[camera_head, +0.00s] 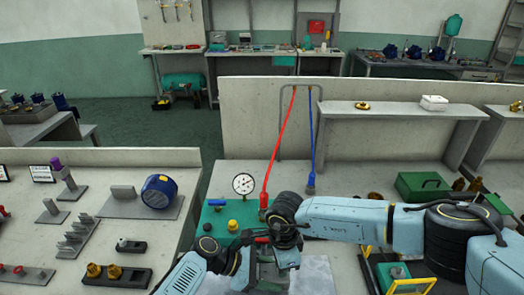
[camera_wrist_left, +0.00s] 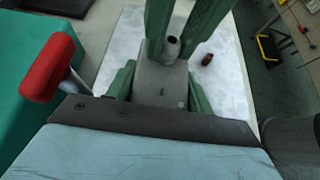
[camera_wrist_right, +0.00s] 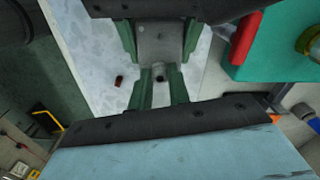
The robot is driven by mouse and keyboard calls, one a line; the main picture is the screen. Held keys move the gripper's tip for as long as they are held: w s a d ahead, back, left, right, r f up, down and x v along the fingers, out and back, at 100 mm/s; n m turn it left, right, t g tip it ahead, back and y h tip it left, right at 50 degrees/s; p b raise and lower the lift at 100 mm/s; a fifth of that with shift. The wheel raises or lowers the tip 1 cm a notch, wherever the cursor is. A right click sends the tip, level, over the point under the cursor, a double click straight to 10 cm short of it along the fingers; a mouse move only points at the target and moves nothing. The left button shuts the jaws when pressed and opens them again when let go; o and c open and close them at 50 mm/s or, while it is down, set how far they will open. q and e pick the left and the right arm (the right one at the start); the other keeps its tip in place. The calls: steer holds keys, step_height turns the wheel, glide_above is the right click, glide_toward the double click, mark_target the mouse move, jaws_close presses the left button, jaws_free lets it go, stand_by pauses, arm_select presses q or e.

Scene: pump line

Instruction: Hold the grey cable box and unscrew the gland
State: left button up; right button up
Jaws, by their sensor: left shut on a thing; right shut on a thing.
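The grey cable box (camera_wrist_left: 161,88) sits between the green fingers of my left gripper (camera_wrist_left: 158,84), which is shut on it. The box also shows at the top of the right wrist view (camera_wrist_right: 160,42). The gland (camera_wrist_right: 159,74) is a short grey stub with a dark opening on the box's end. My right gripper (camera_wrist_right: 160,88) is shut on the gland, its fingers on either side of it. In the head view, both grippers meet above the pale mat (camera_head: 318,274), and the right one partly hides the box.
A small reddish-brown cylinder (camera_wrist_right: 119,81) lies on the pale mat beside the held box. A green unit with a red handle (camera_wrist_left: 48,68) stands close by. In the head view, a gauge (camera_head: 244,184) and red and blue hoses rise behind. A yellow-framed item (camera_head: 392,270) is at right.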

steer(key=n, duration=0.6)
steer(key=shift+n, duration=0.4)
steer(key=n, duration=0.6)
steer(key=shift+n, duration=0.4)
steer(key=o, duration=0.8)
steer(key=shift+r, duration=0.15)
steer(key=shift+r, duration=1.9)
steer(key=shift+f, duration=0.1)
